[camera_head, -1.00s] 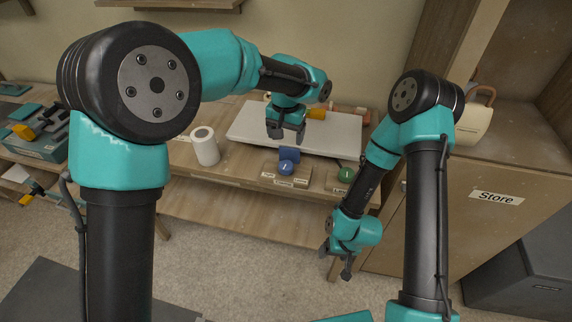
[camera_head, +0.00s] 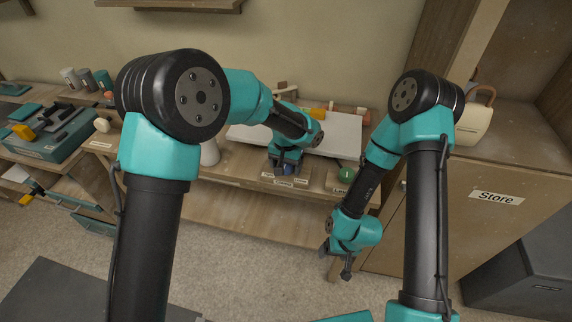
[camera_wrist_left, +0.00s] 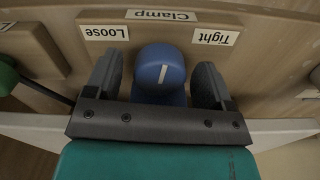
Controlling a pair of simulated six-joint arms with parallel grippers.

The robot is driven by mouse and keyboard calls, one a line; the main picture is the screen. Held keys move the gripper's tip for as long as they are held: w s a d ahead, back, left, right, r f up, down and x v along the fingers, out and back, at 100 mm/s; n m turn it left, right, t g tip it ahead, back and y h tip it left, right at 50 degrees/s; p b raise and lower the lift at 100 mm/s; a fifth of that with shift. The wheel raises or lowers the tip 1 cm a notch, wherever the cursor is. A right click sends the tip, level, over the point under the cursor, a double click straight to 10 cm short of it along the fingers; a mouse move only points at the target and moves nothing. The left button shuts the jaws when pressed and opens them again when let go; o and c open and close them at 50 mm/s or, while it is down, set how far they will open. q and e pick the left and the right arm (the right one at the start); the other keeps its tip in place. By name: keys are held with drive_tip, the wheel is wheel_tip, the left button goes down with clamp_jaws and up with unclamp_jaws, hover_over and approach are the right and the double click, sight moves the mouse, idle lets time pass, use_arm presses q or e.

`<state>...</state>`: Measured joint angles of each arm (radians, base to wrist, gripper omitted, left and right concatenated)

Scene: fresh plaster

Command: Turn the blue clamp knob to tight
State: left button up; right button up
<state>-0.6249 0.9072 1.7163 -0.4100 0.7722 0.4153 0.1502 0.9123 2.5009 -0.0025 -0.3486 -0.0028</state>
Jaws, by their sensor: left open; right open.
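The blue clamp knob (camera_wrist_left: 159,68) sits in the middle of the left wrist view, with a short white line on its face. The line runs nearly upright in that view, tilted slightly. The "Tight" label (camera_wrist_left: 215,36) is to its right, the "Loose" label (camera_wrist_left: 104,32) to its left, and the "Clamp" label (camera_wrist_left: 161,15) above. My left gripper (camera_wrist_left: 159,82) is open, one finger on each side of the knob with visible gaps. In the head view my left gripper (camera_head: 286,166) largely hides the knob. My right gripper (camera_head: 337,262) is open and empty, low in front of the bench.
A green knob (camera_head: 346,175) stands right of the clamp knob on the bench front. A pale board (camera_head: 340,135) lies behind. A white cylinder (camera_head: 210,153) is partly hidden by my left arm. The "Store" cabinet (camera_head: 440,215) stands at right.

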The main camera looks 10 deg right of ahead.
use_arm(q)
drive_tip(key=c, duration=0.9)
drive_tip(key=shift+m, duration=0.4)
drive_tip(key=m, duration=0.3)
drive_tip(key=shift+m, duration=1.7)
